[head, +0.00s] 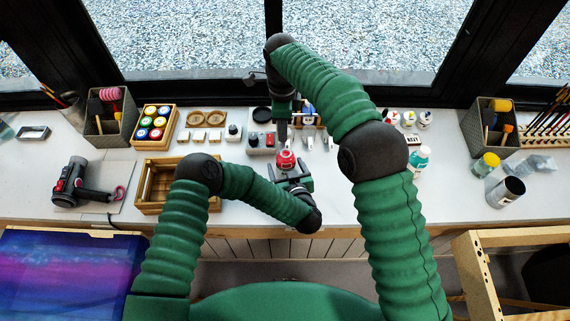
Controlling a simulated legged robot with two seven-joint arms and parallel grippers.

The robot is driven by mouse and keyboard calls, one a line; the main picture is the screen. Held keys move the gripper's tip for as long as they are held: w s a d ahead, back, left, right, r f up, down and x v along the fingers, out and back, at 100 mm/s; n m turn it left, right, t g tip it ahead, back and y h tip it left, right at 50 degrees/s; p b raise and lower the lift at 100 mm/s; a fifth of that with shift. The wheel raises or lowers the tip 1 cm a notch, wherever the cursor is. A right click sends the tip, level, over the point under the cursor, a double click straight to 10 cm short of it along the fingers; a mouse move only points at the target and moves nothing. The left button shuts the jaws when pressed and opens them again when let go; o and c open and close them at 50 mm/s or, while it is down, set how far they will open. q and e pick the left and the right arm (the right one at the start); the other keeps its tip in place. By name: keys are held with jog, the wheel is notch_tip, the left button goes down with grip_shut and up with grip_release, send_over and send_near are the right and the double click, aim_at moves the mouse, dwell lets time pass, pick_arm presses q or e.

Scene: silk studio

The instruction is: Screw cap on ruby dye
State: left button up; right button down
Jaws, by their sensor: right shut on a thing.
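The ruby dye bottle (286,161), small, red and rounded with a pale top, stands on the bench at the middle of the head view. My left gripper (291,172) reaches it from the near side, with its dark fingers about the bottle's base; whether they touch it is too small to tell. My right gripper (283,136) points down just above the bottle's top. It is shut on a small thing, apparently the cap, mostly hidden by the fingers. I cannot tell whether the cap touches the bottle.
The bench's front right is clear.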

pick_arm(q)
jog(key=x, duration=0.2)
jog(key=shift+w+a+f, duration=0.1)
jog(key=shift+w, duration=0.15)
jog(key=shift+w+f, duration=0.3)
jog(key=shift+w, duration=0.3)
jog(key=shift+r, duration=0.1)
jog(key=c, duration=0.5)
grip_shut()
